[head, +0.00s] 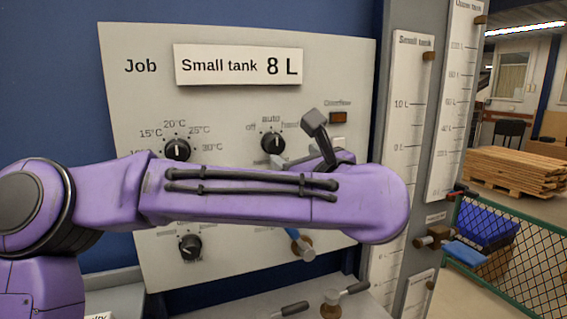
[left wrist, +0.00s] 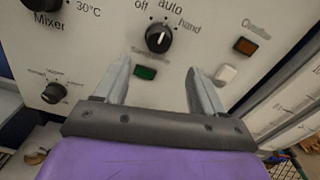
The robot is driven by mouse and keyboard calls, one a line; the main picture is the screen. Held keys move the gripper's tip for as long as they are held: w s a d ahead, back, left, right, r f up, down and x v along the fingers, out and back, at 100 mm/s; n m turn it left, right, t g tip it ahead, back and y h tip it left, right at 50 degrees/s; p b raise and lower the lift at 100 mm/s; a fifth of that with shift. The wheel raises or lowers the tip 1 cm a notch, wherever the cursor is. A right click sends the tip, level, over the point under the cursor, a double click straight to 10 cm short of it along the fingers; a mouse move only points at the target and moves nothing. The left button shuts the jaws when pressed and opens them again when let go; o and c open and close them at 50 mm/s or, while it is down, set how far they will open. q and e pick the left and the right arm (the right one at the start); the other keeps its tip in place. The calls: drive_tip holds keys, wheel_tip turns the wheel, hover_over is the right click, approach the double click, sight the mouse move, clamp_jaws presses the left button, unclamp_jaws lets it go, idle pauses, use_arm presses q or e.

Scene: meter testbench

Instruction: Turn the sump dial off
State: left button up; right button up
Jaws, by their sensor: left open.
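The dial marked off, auto and hand (head: 273,142) is a round black knob on the pale panel; it also shows in the left wrist view (left wrist: 159,37). Its white mark points up toward auto. No sump label is readable. My left gripper (left wrist: 156,70) is open and empty, its two fingers apart, just below this dial in the left wrist view. The dial is not between the fingers. In the head view my purple left arm hides most of the gripper (head: 279,162). My right gripper is not in view.
A temperature dial (head: 177,148) sits left of the off-auto-hand dial, and another black dial (head: 190,247) sits lower left. A green lamp (left wrist: 145,73), an amber lamp (left wrist: 245,45) and a white button (left wrist: 226,74) are close to my fingers. Scale columns (head: 408,110) stand at right.

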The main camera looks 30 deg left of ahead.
sight(277, 146)
use_arm(q)
drive_tip(key=p+x, duration=0.4)
drive_tip(key=x, duration=0.6)
drive_tip(key=shift+s+a+r, duration=0.1)
drive_tip(key=shift+w+a+p, duration=0.2)
drive_tip(key=shift+a+p, duration=0.1)
